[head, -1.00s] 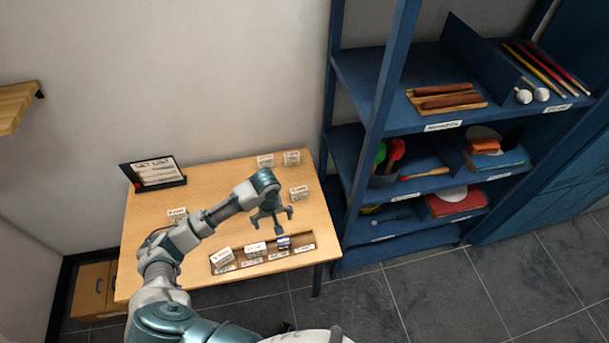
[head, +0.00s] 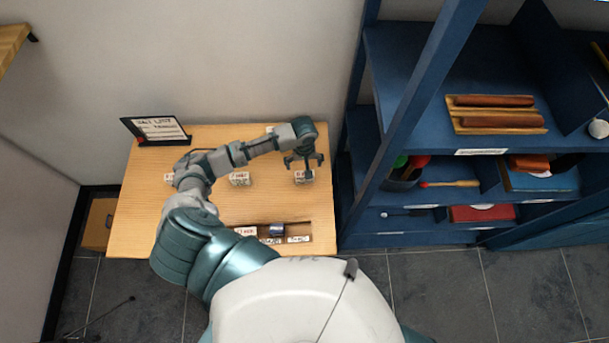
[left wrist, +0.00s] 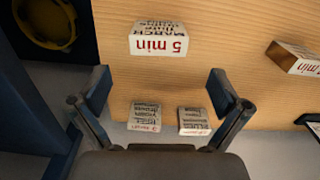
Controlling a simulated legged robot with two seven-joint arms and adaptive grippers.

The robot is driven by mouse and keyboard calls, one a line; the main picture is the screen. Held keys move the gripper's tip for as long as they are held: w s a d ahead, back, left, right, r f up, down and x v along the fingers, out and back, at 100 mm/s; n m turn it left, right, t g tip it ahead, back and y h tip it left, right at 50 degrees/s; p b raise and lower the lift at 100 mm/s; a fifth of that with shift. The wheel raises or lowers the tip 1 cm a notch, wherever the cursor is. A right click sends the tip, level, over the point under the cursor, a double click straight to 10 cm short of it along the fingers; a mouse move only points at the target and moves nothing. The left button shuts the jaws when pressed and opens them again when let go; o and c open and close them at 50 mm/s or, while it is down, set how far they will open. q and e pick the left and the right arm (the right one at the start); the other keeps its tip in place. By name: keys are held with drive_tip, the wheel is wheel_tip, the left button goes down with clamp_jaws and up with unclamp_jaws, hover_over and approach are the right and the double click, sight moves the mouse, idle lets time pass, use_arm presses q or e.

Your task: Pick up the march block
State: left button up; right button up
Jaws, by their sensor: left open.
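The march block (left wrist: 158,38) is a small white block with "MARCH" and a red "5 min" printed on it, upside down in the left wrist view. It rests on the wooden table (left wrist: 215,65). In the head view a block (head: 305,178) at the table's right side, which fits the march block, is partly hidden under my left gripper (head: 304,160). In the left wrist view my left gripper (left wrist: 160,92) is open and empty, with the march block ahead of its fingertips and not between them. My right gripper is not in view.
Two blocks (left wrist: 145,116) (left wrist: 195,121) show between the fingers near the table's back edge. Another block (head: 240,179) stands mid-table. A wooden tray (head: 307,226) lies at the front, a black-framed sign (head: 155,130) back left. A blue shelf (head: 365,130) stands close on the right.

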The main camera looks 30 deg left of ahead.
sight(303, 174)
use_arm(q)
drive_tip(key=f, duration=0.4)
drive_tip(key=shift+w+d, duration=0.15)
drive_tip(key=shift+d, duration=0.15)
drive_tip(key=shift+f, duration=0.25)
drive_tip(key=f, duration=0.2)
drive_tip(key=a+f, duration=0.1)
drive_tip(key=f, duration=0.1)
drive_tip(key=shift+f, duration=0.4)
drive_tip(key=shift+d+f, duration=0.15)
drive_tip(key=shift+f, duration=0.1)
drive_tip(key=shift+d, duration=0.1)
drive_tip(key=shift+d+r, duration=0.1)
drive_tip(key=shift+d, duration=0.05)
drive_tip(key=shift+c, duration=1.2)
drive_tip(key=shift+d, duration=0.1)
drive_tip(key=c, duration=0.9)
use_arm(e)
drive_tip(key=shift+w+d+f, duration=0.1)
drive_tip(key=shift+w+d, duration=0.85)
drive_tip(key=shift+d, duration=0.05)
use_arm(q)
drive_tip(key=shift+a, duration=0.25)
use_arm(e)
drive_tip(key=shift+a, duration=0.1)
